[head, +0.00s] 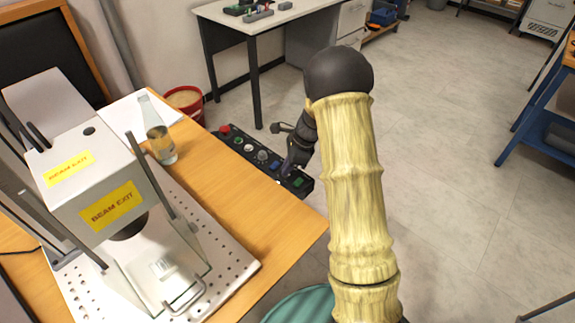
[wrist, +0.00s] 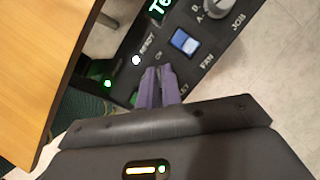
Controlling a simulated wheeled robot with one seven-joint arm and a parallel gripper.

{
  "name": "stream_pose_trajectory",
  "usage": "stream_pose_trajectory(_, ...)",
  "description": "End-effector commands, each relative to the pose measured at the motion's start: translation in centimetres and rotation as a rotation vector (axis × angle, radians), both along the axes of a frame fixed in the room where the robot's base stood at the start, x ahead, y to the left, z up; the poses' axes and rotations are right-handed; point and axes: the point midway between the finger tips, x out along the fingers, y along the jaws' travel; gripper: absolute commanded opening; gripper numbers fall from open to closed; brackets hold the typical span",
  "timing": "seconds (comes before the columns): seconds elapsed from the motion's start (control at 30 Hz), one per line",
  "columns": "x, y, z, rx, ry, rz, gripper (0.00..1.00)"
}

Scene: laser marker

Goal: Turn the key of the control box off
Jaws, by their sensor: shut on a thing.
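The control box (head: 256,163) is a long black panel with a red button, knobs and coloured switches, lying along the right edge of the wooden table. My gripper (head: 287,172) is over its near end. In the wrist view the box (wrist: 205,62) shows a lit blue switch (wrist: 185,41), a grey selector knob (wrist: 215,8), white lettering and a small white light. The purple fingers (wrist: 158,72) point at the panel, close together beside the blue switch. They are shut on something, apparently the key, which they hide. I cannot tell the key's angle.
The laser marker (head: 90,180) with yellow BEAM EXIT labels stands left on a perforated plate. A glass bottle (head: 158,135) stands near the box's far end. The wooden table (head: 250,210) is clear in front of the box. Open floor (head: 450,180) lies to the right.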

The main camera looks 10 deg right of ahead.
Motion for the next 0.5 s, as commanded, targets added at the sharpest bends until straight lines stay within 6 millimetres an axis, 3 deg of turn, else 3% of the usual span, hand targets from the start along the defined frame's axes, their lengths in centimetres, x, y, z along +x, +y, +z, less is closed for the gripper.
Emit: stream_pose_trajectory(0.5,0.23,-0.02,0.59,0.001,-0.001,0.343,0.00)
